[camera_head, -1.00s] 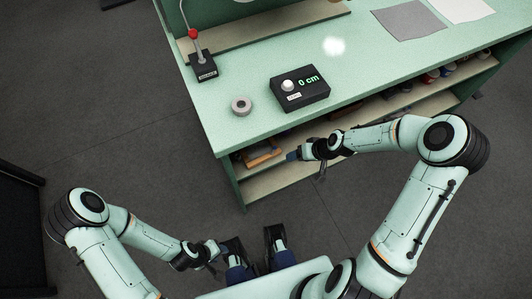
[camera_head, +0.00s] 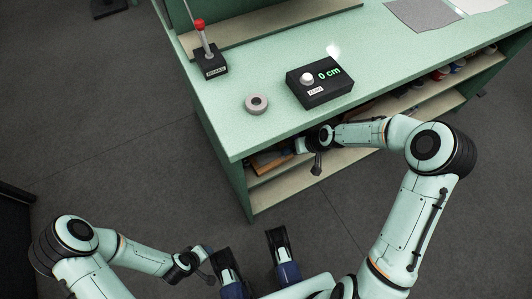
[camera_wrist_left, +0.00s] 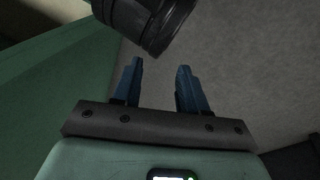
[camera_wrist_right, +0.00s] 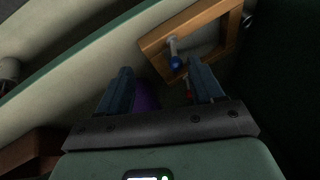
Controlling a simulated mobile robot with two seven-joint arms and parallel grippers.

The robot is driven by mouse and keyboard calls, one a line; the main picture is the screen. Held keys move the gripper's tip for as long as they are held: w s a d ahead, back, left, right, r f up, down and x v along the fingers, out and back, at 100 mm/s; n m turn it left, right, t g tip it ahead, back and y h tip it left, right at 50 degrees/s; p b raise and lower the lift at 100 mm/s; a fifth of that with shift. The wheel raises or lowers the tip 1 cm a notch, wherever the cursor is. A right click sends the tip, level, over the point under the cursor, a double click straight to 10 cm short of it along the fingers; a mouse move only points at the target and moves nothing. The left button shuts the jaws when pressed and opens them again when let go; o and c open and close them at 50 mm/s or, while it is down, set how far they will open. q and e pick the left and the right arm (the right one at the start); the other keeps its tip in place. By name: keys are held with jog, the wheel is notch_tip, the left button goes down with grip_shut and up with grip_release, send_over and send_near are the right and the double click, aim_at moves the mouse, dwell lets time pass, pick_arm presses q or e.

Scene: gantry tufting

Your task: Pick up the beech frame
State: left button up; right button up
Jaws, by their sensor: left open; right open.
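The beech frame (camera_wrist_right: 205,22) is a light wooden rectangle with an open middle, in the upper right of the right wrist view. Its wood also shows in the head view (camera_head: 268,162), on the shelf under the green tabletop. My right gripper (camera_wrist_right: 163,80) is open and faces the frame, whose lower edge lies just beyond the right fingertip; I cannot tell whether they touch. In the head view its fingers are mostly hidden at the shelf opening. My left gripper (camera_head: 249,246) is open and empty, low over the floor; the left wrist view shows its parted fingers (camera_wrist_left: 160,65).
A blue-tipped metal piece (camera_wrist_right: 174,55) lies at the frame. A purple item (camera_wrist_right: 146,96) shows between the right fingers. The tabletop edge (camera_head: 330,125) overhangs the shelf. A black box reading 0 cm (camera_head: 320,88), a grey ring (camera_head: 257,104) and a red-knobbed lever (camera_head: 207,55) stand on top.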

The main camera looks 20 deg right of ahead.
jog(key=b+x, duration=0.1)
jog(key=x, duration=0.3)
jog(key=shift+s+a+f, duration=0.1)
jog(key=shift+s+f, duration=0.05)
jog(key=c, duration=1)
pick_arm(q)
jog(key=w, duration=0.1)
jog(key=w+a+f, duration=0.1)
jog(key=f, duration=0.1)
jog(key=shift+w+a+t, duration=0.25)
jog(key=shift+w+t, duration=0.15)
jog(key=shift+s+r, duration=0.1)
pick_arm(e)
jog(key=shift+r, duration=0.2)
